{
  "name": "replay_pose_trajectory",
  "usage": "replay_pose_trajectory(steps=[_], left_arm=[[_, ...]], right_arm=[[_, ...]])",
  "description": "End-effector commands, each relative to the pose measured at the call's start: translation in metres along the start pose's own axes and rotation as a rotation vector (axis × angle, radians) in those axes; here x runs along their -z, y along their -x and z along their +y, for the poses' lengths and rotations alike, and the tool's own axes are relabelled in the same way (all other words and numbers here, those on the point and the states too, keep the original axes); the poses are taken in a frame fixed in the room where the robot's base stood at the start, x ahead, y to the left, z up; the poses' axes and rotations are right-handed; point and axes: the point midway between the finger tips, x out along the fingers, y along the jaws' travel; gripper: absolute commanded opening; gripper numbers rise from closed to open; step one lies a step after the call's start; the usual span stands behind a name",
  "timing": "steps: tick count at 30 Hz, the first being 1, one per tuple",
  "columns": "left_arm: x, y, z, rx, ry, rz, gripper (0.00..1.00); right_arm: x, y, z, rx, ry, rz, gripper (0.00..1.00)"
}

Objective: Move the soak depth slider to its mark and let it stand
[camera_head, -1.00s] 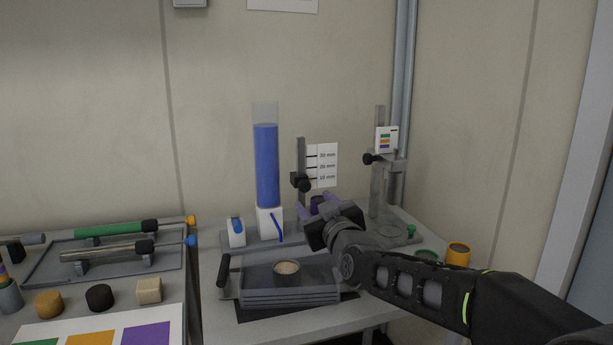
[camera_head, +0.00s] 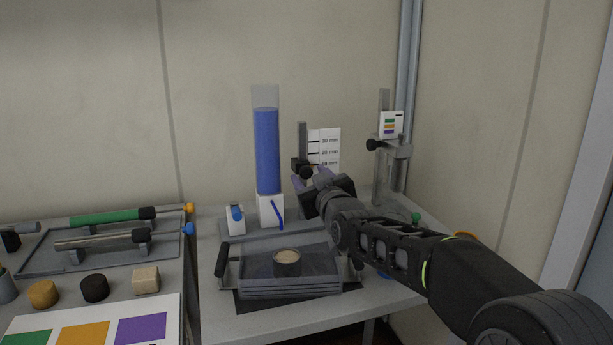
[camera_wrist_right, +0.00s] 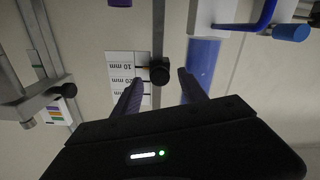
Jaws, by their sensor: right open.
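The soak depth slider's black knob (camera_head: 301,169) sits on a grey upright post (camera_head: 302,138), beside a white card (camera_head: 327,148) marked 30, 20 and 10 mm. The knob is low on the post, near the 10 mm line. My right gripper (camera_head: 309,180) is open, just in front of and below the knob in the head view. In the right wrist view the knob (camera_wrist_right: 159,72) shows in the gap between the two finger tips (camera_wrist_right: 160,80); I cannot tell whether they touch it. My left gripper is not in view.
A tall blue-filled column (camera_head: 267,150) stands left of the post. A second stand (camera_head: 383,160), with a coloured card and a black knob, stands to the right. A clear box (camera_head: 318,262) with a cup inside sits in front. Tools on a tray (camera_head: 70,262) lie left.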

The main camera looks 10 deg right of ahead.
Motion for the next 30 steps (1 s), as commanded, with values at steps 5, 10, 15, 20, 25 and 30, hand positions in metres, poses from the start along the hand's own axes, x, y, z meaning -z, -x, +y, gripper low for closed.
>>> replay_pose_trajectory(steps=[5,10,15,20,25,30], left_arm=[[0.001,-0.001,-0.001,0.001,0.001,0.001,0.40],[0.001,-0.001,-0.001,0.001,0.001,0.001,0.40],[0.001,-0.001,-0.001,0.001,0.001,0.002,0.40],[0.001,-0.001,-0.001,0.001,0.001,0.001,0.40],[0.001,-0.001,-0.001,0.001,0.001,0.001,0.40],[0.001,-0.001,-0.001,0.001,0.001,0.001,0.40]], right_arm=[[-0.001,-0.023,0.000,0.000,0.002,-0.001,0.50],[0.000,-0.030,0.000,0.000,0.000,0.000,0.50],[0.000,-0.030,0.000,0.001,-0.001,0.000,0.50],[0.000,-0.030,0.000,0.001,-0.001,0.000,0.41],[0.000,-0.030,0.000,0.000,-0.001,0.000,0.27],[0.000,-0.030,0.000,0.001,-0.001,0.000,0.13]])
